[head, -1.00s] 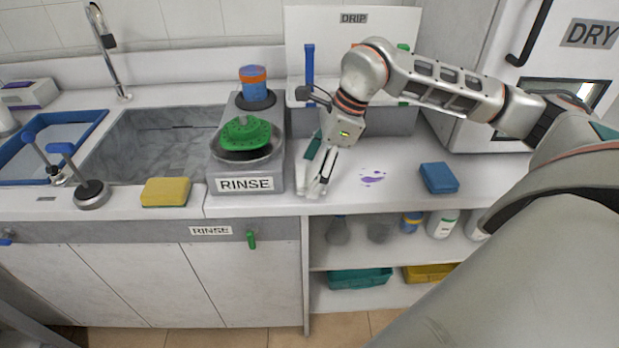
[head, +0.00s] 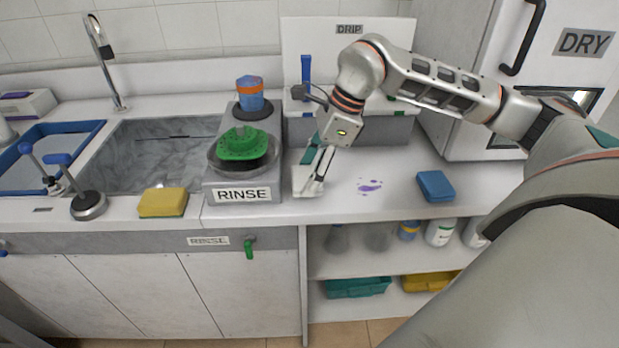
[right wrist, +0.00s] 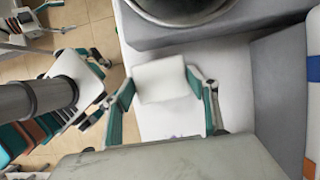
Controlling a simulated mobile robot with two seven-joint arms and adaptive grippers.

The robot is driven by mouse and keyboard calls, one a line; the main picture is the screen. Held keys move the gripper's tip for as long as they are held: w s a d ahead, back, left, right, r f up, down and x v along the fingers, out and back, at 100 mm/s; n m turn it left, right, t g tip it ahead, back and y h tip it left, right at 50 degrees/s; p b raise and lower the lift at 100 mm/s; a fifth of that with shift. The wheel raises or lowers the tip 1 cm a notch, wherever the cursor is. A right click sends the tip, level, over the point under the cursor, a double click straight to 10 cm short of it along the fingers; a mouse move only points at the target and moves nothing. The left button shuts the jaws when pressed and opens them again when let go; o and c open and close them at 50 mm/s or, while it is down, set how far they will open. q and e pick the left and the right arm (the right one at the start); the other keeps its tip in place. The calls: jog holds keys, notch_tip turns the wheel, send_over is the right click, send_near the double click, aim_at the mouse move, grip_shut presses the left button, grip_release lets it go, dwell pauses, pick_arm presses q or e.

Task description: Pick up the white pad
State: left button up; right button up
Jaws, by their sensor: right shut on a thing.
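The white pad (right wrist: 161,81) shows between the two green-edged fingers of my right gripper (right wrist: 166,92) in the right wrist view. In the head view the pad (head: 303,184) is a small pale block at the fingertips of the right gripper (head: 314,188), beside the rinse unit. The right gripper is shut on the pad, low over the counter. I cannot tell whether the pad still touches the counter. My left gripper is not in view.
The grey rinse unit (head: 213,180) with a green disc (head: 241,144) is just left of the gripper. A purple stain (head: 369,186) and a blue sponge (head: 436,186) are on the counter to the right. A yellow sponge (head: 162,202) lies by the sink (head: 150,152).

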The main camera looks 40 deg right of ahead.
notch_tip(320, 180, up, 18)
jog(key=p, duration=0.2)
jog(key=shift+f, duration=0.15)
